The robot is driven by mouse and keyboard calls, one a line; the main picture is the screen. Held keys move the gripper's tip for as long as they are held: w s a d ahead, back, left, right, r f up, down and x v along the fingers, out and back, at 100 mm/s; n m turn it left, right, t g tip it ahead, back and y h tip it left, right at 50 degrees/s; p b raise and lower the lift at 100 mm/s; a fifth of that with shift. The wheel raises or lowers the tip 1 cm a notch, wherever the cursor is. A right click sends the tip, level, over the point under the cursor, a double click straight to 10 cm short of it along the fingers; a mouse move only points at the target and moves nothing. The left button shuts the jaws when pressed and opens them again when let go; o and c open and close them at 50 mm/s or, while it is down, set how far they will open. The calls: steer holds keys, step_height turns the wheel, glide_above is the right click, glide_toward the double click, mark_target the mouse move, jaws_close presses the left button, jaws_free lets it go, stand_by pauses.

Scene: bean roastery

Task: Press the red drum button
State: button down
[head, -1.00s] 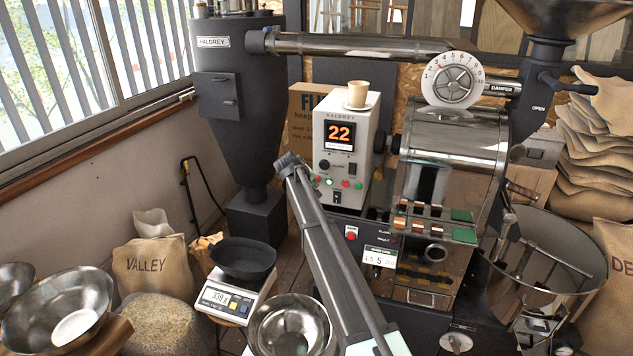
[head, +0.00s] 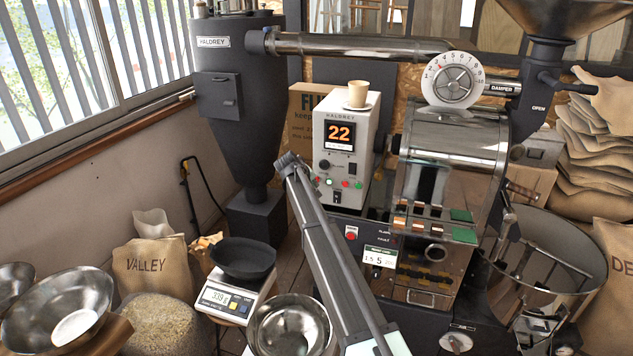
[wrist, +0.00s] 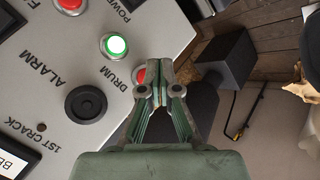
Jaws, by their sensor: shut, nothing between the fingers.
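The white control box (head: 346,120) stands in the middle of the head view, with small round buttons on its lower front. In the wrist view the red drum button (wrist: 140,76) shows beside the DRUM lettering, partly covered by my fingers. A lit green button (wrist: 114,45) is just beside it. My gripper (wrist: 158,72) is shut and empty, its fingertips overlapping the right edge of the red button. I cannot tell whether they touch it. In the head view my gripper (head: 288,161) is at the left edge of the box.
A black knob (wrist: 86,104) and another red button (wrist: 70,5) share the panel. A paper cup (head: 357,94) stands on top of the box. A dark hopper (head: 240,100) is at left, the steel drum (head: 455,165) at right. A scale (head: 228,298) stands in front.

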steer(key=shift+w+d, duration=0.1)
steer(key=shift+w, duration=0.3)
steer(key=shift+w+d, duration=0.1)
steer(key=shift+w, duration=0.3)
stand_by(0.7)
steer(key=shift+s, duration=0.1)
steer(key=shift+s+a+b, duration=0.2)
steer(key=shift+s+b, duration=0.2)
steer(key=shift+s, duration=0.35)
steer(key=s, duration=0.2)
steer(key=s+a, duration=0.1)
steer(key=s, duration=0.2)
steer(key=shift+b, duration=0.3)
steer(key=shift+f, duration=0.1)
stand_by(0.7)
